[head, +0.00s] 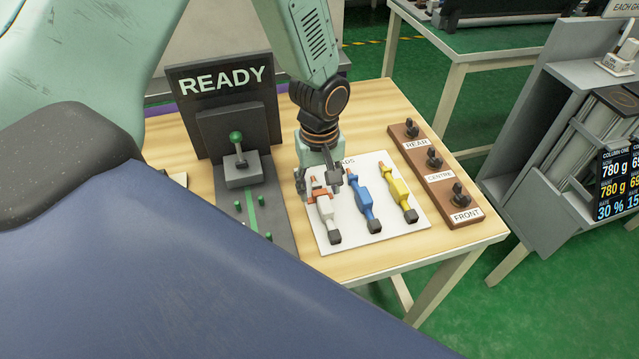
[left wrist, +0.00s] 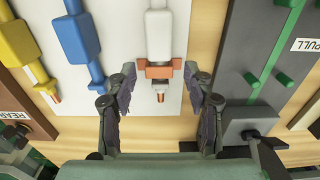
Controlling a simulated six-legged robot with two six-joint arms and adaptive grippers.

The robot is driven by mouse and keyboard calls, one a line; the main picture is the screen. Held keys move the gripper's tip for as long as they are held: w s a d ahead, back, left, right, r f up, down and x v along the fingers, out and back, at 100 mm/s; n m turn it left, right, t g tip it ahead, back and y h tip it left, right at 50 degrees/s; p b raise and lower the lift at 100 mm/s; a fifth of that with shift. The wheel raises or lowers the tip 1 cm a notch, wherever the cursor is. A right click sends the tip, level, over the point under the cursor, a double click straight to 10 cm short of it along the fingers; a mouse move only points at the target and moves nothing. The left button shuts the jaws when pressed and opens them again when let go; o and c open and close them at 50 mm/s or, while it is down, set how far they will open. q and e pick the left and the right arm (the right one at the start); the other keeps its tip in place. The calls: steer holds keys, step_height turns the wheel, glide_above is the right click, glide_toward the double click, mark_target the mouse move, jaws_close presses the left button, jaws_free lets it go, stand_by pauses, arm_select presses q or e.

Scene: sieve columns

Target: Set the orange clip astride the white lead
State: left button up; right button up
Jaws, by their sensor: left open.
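The white lead (head: 325,214) lies on a white board (head: 384,240), with its dark end toward the front. The orange clip (head: 319,194) sits across the white lead near its rear end. In the left wrist view the clip (left wrist: 160,70) spans the lead (left wrist: 159,35), and the lead's coppery tip shows beyond it. My left gripper (head: 325,183) is open and low over the clip. In the left wrist view its fingertips (left wrist: 160,78) stand on either side of the clip, with a small gap each side. How far the clip is seated cannot be told. My right gripper is not in view.
A blue lead (head: 364,203) and a yellow lead (head: 398,193) lie to the right on the board. A brown strip (head: 420,155) with black knobs stands beyond. At left are a green-knobbed lever (head: 237,138), a dark plate with green pegs and a READY sign (head: 222,80).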

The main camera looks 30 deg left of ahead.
mark_target(320, 193)
arm_select(q)
step_height(320, 193, up, 13)
steer(key=p, duration=0.2)
steer(key=shift+r, duration=0.15)
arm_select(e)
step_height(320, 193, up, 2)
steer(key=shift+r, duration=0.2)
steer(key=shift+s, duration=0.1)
